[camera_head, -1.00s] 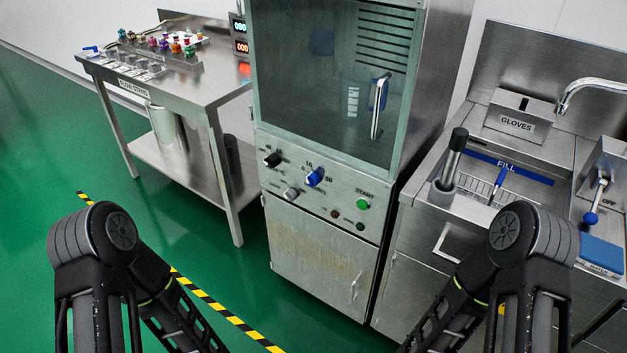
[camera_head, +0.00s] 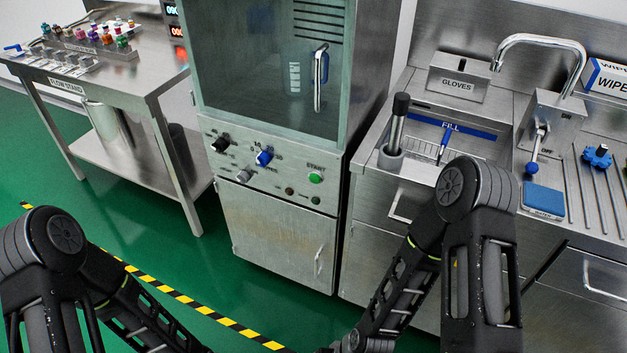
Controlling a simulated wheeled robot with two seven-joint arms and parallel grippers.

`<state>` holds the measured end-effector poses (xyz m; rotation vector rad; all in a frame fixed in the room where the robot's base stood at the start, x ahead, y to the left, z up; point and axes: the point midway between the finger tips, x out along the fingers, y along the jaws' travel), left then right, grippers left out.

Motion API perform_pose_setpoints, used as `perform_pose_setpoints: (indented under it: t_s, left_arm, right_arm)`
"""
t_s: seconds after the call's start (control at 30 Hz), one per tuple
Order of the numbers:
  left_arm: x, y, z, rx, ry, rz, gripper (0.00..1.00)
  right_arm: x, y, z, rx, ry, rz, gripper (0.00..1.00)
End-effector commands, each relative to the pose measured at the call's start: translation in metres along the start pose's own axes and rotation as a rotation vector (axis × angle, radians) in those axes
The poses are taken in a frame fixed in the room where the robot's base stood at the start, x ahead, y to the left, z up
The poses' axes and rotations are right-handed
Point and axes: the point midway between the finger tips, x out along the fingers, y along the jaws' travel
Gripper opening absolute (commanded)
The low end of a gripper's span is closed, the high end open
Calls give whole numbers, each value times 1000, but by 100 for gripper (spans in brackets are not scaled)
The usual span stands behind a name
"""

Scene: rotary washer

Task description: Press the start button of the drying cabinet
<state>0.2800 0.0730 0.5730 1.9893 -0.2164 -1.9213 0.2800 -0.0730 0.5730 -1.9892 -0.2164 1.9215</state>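The drying cabinet (camera_head: 270,235) stands in the middle of the head view, with a glass door above and a metal door below. Its green start button (camera_head: 315,177) is at the right of the control panel, under the word START. A blue knob (camera_head: 264,158), a black knob (camera_head: 220,145) and a grey knob (camera_head: 243,176) sit to its left. Two small dark round parts lie below the button. Nothing touches the button. My two arms rise from the bottom edge, left and right. No fingertips of either gripper are visible.
A steel table with several coloured-capped items (camera_head: 105,38) stands at the left. At the right is a sink counter with a tap (camera_head: 545,45), a gloves box (camera_head: 458,78) and a blue sponge (camera_head: 543,200). Green floor with a yellow-black stripe (camera_head: 185,300) lies in front.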

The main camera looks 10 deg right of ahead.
Motion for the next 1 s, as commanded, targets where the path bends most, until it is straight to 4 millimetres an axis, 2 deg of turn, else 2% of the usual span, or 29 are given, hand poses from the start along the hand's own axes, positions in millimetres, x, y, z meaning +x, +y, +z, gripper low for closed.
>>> perform_pose_setpoints:
  t_s: [0.03,0.4,1.0]
  left_arm:
    - [0,0,0,0,0,0,58]
    - [0,0,0,0,0,0,58]
    - [0,0,0,0,0,0,58]
  right_arm:
    - [0,0,0,0,0,0,29]
    - [0,0,0,0,0,0,0]
    - [0,0,0,0,0,0,0]
